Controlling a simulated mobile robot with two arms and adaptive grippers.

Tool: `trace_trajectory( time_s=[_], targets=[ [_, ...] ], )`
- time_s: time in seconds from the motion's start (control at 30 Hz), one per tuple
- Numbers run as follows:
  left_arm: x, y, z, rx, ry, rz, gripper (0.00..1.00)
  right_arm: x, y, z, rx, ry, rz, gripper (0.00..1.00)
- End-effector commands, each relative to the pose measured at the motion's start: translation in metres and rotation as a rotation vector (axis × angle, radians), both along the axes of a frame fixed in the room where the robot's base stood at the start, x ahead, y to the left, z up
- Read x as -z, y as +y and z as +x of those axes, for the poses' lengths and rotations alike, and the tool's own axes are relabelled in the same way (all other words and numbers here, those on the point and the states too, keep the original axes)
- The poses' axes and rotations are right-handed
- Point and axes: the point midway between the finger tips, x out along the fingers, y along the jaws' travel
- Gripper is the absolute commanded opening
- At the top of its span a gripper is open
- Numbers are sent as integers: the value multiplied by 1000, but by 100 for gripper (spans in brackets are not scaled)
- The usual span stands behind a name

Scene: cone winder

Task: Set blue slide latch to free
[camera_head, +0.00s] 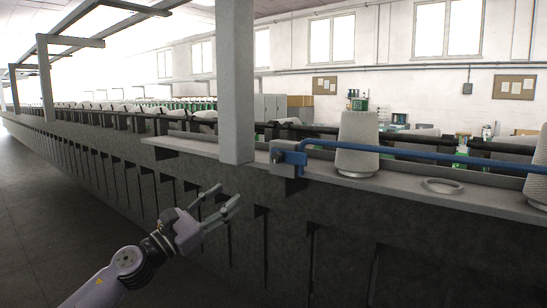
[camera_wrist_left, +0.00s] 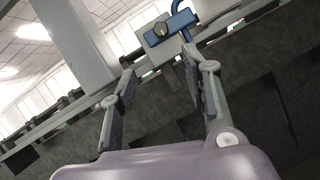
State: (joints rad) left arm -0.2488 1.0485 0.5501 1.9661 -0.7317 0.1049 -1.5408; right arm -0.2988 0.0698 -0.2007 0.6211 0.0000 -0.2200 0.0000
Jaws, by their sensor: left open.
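The blue slide latch (camera_head: 291,155) sits on a grey block (camera_head: 287,171) at the front edge of the winder's shelf, just right of the grey post. A dark round knob shows on its left part. In the left wrist view the blue latch (camera_wrist_left: 181,19) is at the top, beyond the fingertips. My left gripper (camera_head: 228,200) is open and empty, in front of the machine, below and left of the latch and apart from it. Its two spread fingers also show in the left wrist view (camera_wrist_left: 166,82). My right gripper is not in view.
A blue rail (camera_head: 400,152) runs right from the latch, passing a grey cone (camera_head: 358,140) on the shelf. A flat ring (camera_head: 442,186) lies farther right. The grey post (camera_head: 236,90) stands left of the latch. Open floor (camera_head: 50,200) lies at left.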

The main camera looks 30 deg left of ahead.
Motion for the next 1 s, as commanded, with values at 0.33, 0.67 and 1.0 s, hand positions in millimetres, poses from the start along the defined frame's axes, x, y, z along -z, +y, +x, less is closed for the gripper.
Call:
trace_trajectory(
  time_s=[0.33,0.67,1.0],
  targets=[
    [-16,-6,30,-1,-3,-1,44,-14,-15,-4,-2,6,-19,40],
    [-31,-12,66,-3,-2,-7,44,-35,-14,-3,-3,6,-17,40],
    [-49,-22,109,0,-3,-7,44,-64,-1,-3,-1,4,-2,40]
  ],
)
